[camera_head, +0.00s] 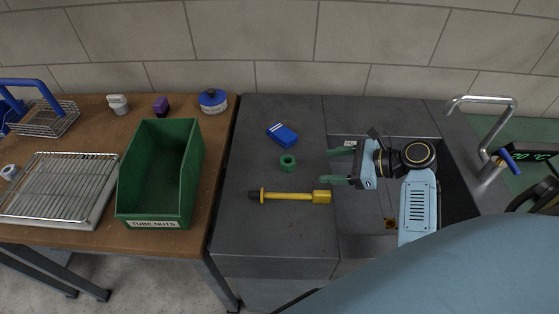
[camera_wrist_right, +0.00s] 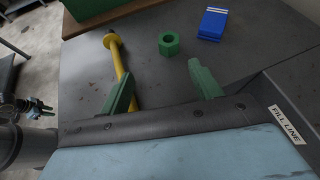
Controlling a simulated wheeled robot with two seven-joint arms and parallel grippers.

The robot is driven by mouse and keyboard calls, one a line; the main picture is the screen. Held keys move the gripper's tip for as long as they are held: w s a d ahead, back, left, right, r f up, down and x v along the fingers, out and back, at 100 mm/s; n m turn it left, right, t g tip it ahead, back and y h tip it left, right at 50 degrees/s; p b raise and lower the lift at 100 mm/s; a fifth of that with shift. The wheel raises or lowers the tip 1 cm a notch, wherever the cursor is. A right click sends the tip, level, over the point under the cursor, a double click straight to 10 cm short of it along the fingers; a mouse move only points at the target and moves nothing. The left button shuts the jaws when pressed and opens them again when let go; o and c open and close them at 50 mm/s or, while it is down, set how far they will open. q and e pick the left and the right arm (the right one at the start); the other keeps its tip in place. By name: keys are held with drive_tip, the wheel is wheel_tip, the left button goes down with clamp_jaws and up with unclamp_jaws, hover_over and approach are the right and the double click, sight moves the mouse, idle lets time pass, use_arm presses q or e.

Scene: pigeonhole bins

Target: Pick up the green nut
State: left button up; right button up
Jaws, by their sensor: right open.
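The green nut (camera_head: 287,164) lies on the dark grey worktop, a short way left of my right gripper in the head view. It is a small hexagonal ring with a hole, and it also shows in the right wrist view (camera_wrist_right: 169,43). My right gripper (camera_head: 338,167) has green fingers spread apart with nothing between them. In the right wrist view its fingertips (camera_wrist_right: 160,75) point toward the nut, which lies beyond them and apart from them. The green bin labelled TUBE NUTS (camera_head: 133,205) stands on the brown table to the left.
A yellow tool (camera_head: 290,196) lies just in front of the nut, close to my right gripper's lower finger. A blue box (camera_head: 283,135) lies behind the nut. A sink with a tap (camera_head: 482,99) is at right. A wire rack (camera_head: 62,185) sits at far left.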

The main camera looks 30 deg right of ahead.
sight(289, 161)
drive_tip(key=shift+w+d+f+m+t, duration=0.2)
drive_tip(key=shift+w+d+m+t, duration=0.1)
drive_tip(key=shift+w+m, duration=0.15)
drive_tip(key=shift+w+a+m, duration=0.15)
drive_tip(key=shift+w+m, duration=0.1)
drive_tip(key=b+x, duration=0.1)
drive_tip(key=x, duration=0.5)
drive_tip(key=shift+w+a, duration=0.25)
drive_tip(key=shift+a, duration=0.1)
drive_tip(key=x, duration=0.3)
drive_tip(key=b+x, duration=0.1)
drive_tip(key=x, duration=0.1)
drive_tip(key=shift+w+f, duration=0.2)
drive_tip(key=shift+w, duration=0.2)
use_arm(q)
wheel_tip(289, 161, down, 3)
drive_tip(key=shift+s, duration=0.1)
